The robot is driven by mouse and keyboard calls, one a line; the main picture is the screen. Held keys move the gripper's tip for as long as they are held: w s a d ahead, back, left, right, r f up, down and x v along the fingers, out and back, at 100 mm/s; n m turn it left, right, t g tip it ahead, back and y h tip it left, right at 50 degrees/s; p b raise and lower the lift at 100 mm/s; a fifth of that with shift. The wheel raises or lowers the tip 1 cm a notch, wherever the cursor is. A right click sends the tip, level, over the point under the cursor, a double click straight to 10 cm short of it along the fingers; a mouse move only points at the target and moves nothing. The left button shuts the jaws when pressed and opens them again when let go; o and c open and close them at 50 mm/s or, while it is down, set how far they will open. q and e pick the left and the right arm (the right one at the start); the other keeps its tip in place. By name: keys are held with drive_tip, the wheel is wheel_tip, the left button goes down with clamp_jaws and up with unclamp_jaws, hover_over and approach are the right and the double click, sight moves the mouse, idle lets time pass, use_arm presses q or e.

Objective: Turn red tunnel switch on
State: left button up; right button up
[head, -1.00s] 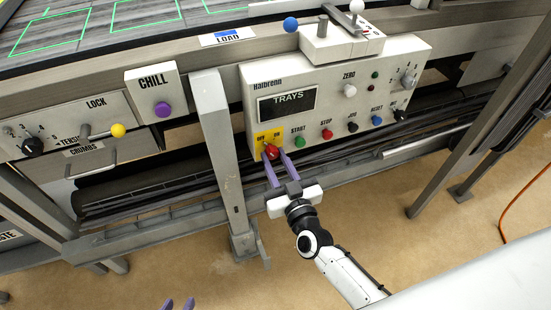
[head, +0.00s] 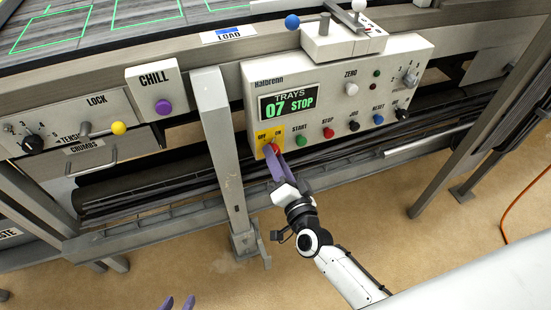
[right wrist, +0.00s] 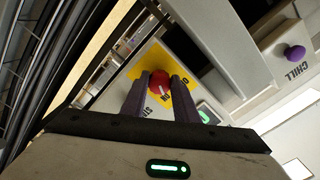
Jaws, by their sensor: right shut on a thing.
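The red switch (head: 274,147) is a round red knob on a yellow plate (head: 263,138) marked OFF and ON, at the lower left of the white Halbrenn panel. My right gripper (head: 276,155) is shut on the red knob, its purple fingers on either side of it. The right wrist view shows the red knob (right wrist: 158,80) between the fingertips (right wrist: 160,90), which hide part of it. The display (head: 288,104) is lit and reads TRAYS 07 STOP. My left gripper (head: 178,302) shows only two purple fingertips at the bottom edge, apart and empty.
Green START (head: 302,140), red STOP (head: 328,132) and other buttons run to the right of the switch. A grey post (head: 221,150) stands close on its left. A CHILL box with a purple button (head: 163,106) is further left. Floor space below is clear.

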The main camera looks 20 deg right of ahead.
drive_tip(key=shift+m+b, duration=0.35)
drive_tip(key=shift+m, duration=1.75)
drive_tip(key=o, duration=1.1)
drive_tip(key=shift+c, duration=0.2)
